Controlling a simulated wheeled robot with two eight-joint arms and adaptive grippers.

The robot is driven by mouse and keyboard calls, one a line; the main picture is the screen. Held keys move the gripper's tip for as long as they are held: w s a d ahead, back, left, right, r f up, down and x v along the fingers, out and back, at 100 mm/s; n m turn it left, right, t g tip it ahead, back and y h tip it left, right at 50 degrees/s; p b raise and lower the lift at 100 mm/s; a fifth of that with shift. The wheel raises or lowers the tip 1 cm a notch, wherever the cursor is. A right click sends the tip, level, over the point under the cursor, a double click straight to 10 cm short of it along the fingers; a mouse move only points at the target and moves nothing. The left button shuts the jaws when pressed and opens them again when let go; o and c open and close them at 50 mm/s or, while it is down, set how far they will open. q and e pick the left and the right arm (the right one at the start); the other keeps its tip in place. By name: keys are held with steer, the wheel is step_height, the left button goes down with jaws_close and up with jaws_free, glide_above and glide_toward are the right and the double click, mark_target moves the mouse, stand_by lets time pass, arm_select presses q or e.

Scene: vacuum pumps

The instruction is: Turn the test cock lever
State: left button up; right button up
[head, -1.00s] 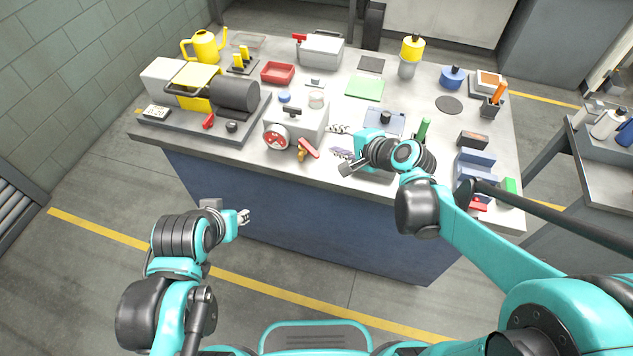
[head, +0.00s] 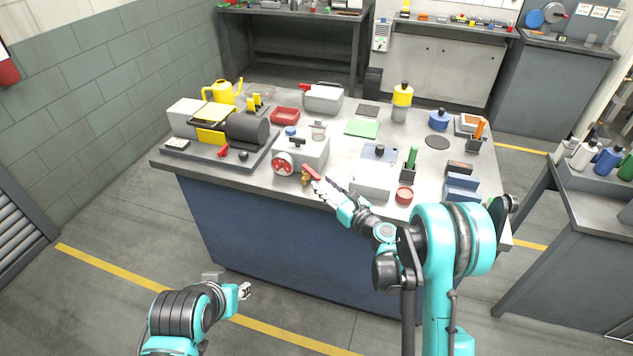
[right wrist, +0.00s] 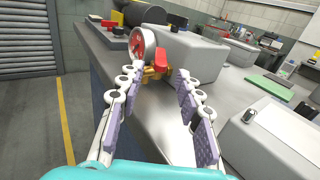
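The test cock has a red lever (head: 311,172) on a brass body (head: 305,180) at the front of a grey pump box (head: 308,152) with a red dial. In the right wrist view the red lever (right wrist: 163,58) stands roughly upright above the brass cock (right wrist: 153,73). My right gripper (head: 322,188) is just in front and right of the cock. In the right wrist view its fingers (right wrist: 159,74) are spread, with the cock straight ahead between the tips. I cannot tell whether they touch it. My left gripper (head: 244,291) hangs low in front of the bench, empty.
A larger pump with a dark motor (head: 247,131) stands left on the bench (head: 231,186). A grey box (head: 371,188), a red round dish (head: 404,194) and blue blocks (head: 461,187) lie to the right. The floor in front is clear.

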mark_target(317, 175)
steer(key=shift+b+x, duration=0.3)
steer(key=shift+x, duration=1.9)
steer(key=shift+r, duration=0.1)
jaws_close()
steer(key=shift+w+d+n+g+y, duration=0.3)
steer(key=shift+n+g+y, duration=0.2)
steer(key=shift+n+y, duration=0.1)
steer(key=shift+w+d+n+g+y+b, duration=0.1)
steer(key=shift+n+g+y+b, duration=0.1)
steer(key=shift+n+g+y, duration=0.3)
steer(key=shift+w+d+n+g+y+b, duration=0.1)
steer(key=shift+w+n+g+y+b, duration=0.1)
steer(key=shift+n+g+y, duration=0.25)
jaws_free()
